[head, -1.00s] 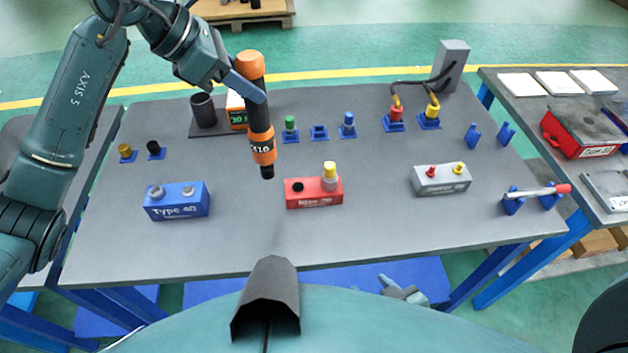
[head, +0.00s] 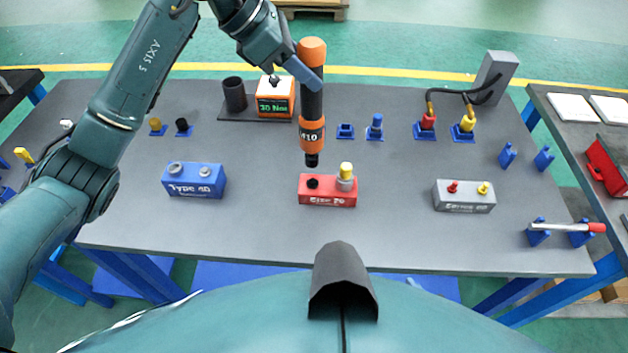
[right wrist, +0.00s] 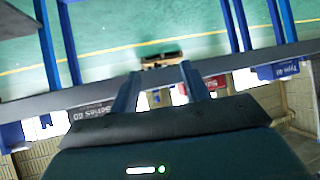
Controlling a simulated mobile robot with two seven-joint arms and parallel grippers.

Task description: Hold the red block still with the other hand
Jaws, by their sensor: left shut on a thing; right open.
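The red block (head: 328,198) sits on the grey table, with a black round piece (head: 313,183) on its left and a yellow-topped grey piece (head: 346,171) on its right. My left gripper (head: 306,74) is shut on an upright orange-and-black power screwdriver (head: 312,105). The tool's black tip shows just above the red block's black piece in the head view; I cannot tell the gap. My right gripper (right wrist: 161,72) is open in the right wrist view, with nothing clearly between its fingers. It does not show in the head view.
A blue block (head: 194,182) stands left of the red block and a grey block (head: 464,198) right of it. Behind are a dark cup (head: 235,95), an orange display box (head: 275,99) and several small blue holders. Bare tabletop lies in front of the blocks.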

